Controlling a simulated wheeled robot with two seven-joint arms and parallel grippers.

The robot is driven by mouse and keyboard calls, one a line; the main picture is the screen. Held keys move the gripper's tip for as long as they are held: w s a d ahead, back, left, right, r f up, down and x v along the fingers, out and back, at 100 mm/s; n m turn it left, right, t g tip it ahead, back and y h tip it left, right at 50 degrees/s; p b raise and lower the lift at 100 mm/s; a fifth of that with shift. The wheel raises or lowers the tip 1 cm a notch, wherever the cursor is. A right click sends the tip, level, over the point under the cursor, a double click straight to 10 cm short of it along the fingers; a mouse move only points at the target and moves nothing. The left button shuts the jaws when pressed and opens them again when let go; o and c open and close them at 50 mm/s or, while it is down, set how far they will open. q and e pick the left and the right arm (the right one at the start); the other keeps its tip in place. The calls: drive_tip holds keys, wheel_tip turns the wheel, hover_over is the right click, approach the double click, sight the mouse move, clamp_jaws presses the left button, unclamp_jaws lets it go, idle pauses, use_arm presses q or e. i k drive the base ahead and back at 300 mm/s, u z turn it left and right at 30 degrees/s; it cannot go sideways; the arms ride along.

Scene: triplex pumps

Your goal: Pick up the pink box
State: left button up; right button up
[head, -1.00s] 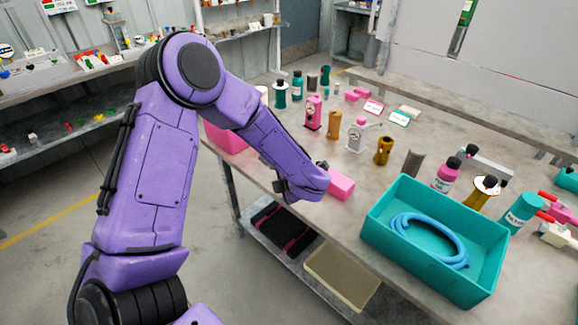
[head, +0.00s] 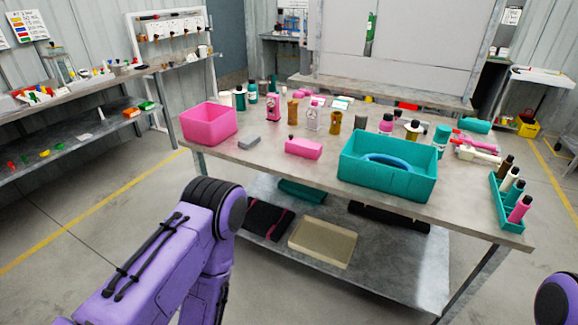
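An open pink bin (head: 209,126) stands at the table's left end, near the front left corner. A smaller closed pink block (head: 303,149) lies on the table near the front edge, left of the teal bin. I cannot tell which of the two the task calls the pink box. My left arm shows at the lower left, in front of the table and apart from both. Its gripper is outside the view. Only a purple part of my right arm shows at the right edge, and its gripper is also out of view.
A teal bin (head: 387,180) with a coiled blue hose (head: 385,160) stands on the table (head: 262,165). A grey block (head: 249,142) lies between the pink things. Bottles and pump parts crowd behind. A teal bottle holder (head: 506,215) stands at right. The lower shelf holds trays.

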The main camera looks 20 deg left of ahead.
sight(306, 153)
drive_tip(key=u, duration=1.4)
drive_tip(key=i, duration=1.75)
drive_tip(key=z, duration=1.2)
drive_tip(key=i, duration=0.35)
drive_tip(key=z, duration=0.35)
